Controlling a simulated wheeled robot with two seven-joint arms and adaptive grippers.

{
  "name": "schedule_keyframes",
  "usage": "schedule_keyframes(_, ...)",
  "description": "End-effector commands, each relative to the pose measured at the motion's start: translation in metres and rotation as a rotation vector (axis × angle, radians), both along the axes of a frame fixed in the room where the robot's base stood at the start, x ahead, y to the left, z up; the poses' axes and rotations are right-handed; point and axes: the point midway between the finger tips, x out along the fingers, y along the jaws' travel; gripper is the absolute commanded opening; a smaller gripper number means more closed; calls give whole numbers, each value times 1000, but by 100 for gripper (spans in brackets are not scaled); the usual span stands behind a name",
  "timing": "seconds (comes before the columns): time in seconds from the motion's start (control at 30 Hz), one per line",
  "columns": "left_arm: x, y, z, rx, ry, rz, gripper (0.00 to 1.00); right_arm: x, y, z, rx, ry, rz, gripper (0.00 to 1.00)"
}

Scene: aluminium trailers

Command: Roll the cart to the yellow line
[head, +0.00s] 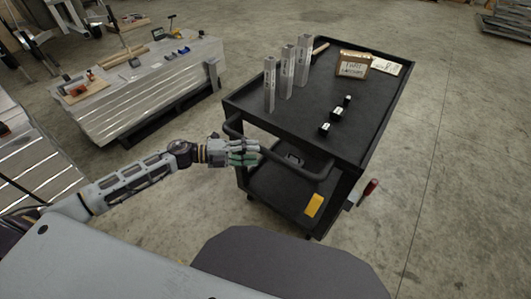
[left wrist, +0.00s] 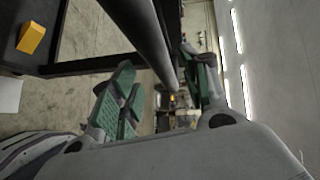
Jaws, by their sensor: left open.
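The black two-shelf cart (head: 300,128) stands in front of me, with its push handle (head: 285,164) on the near side. My left gripper (head: 246,153) is at the left part of the handle, open. In the left wrist view the handle bar (left wrist: 148,35) runs down toward the gap between the green-padded fingers (left wrist: 165,95). I cannot tell whether the fingers touch it. My right gripper is out of view. No yellow line shows on the floor in these frames.
The cart's top carries several upright metal profiles (head: 286,74), small black blocks (head: 336,115) and a cardboard box (head: 354,64). A yellow block (head: 314,205) lies on its lower shelf. A metal-sheet stack (head: 150,95) stands left. Concrete floor (head: 450,140) is clear on the right.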

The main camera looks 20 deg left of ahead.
Motion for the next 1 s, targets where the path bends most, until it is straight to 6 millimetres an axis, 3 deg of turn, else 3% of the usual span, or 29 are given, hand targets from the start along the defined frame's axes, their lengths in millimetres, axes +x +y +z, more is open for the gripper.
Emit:
schedule_keyframes(0.5,17,-38,-6,-1,0,-1,46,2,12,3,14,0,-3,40)
schedule_keyframes(1.0,21,-46,-7,0,0,-1,46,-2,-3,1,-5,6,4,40)
